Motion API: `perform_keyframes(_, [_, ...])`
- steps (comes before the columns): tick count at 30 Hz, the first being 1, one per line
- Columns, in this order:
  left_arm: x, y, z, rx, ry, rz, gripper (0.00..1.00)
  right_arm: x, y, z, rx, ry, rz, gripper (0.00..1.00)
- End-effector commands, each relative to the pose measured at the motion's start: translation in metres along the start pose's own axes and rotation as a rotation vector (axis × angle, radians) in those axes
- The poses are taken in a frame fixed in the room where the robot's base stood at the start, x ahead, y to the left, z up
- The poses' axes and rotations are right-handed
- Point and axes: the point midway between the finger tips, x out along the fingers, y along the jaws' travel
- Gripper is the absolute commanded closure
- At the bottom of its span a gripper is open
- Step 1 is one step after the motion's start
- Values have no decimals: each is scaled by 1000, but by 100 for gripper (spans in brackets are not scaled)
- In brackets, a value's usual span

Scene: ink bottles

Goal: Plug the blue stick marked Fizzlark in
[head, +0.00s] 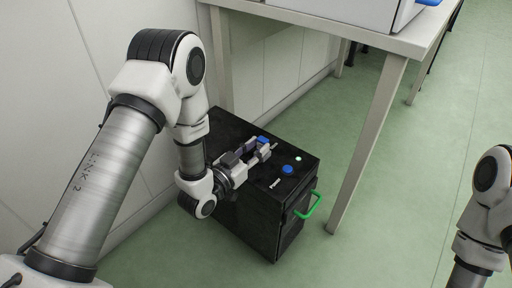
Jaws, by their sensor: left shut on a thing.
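My left gripper (264,149) is low over the top of a black box (238,131). It is shut on a small blue thing (263,139), which looks like the blue stick; the fingers hide part of it. Any Fizzlark marking is too small to read. I cannot tell whether the stick touches the box or sits in a socket. My right gripper is not in view; only part of my right arm shows at the right edge.
The box top has a round blue button (287,169), a lit white lamp (298,157) and a small white label (274,184). A green handle (308,207) sticks out from its side. A table (402,42) stands behind it. Green floor is free at right.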

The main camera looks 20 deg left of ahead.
Motion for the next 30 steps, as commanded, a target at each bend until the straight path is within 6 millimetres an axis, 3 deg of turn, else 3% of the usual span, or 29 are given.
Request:
perform_keyframes(11, [0,0,2,0,0,0,98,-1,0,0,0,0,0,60])
perform_keyframes(12, [0,0,2,0,0,0,66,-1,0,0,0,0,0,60])
perform_keyframes(14, [0,0,2,0,0,0,45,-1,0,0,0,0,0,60])
perform_keyframes(15, [0,0,2,0,0,0,40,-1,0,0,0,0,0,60])
perform_keyframes(21, [0,0,2,0,0,0,40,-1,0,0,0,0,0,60])
perform_keyframes(24, [0,0,2,0,0,0,15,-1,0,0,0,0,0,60])
perform_keyframes(30, [0,0,2,0,0,0,15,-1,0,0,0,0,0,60])
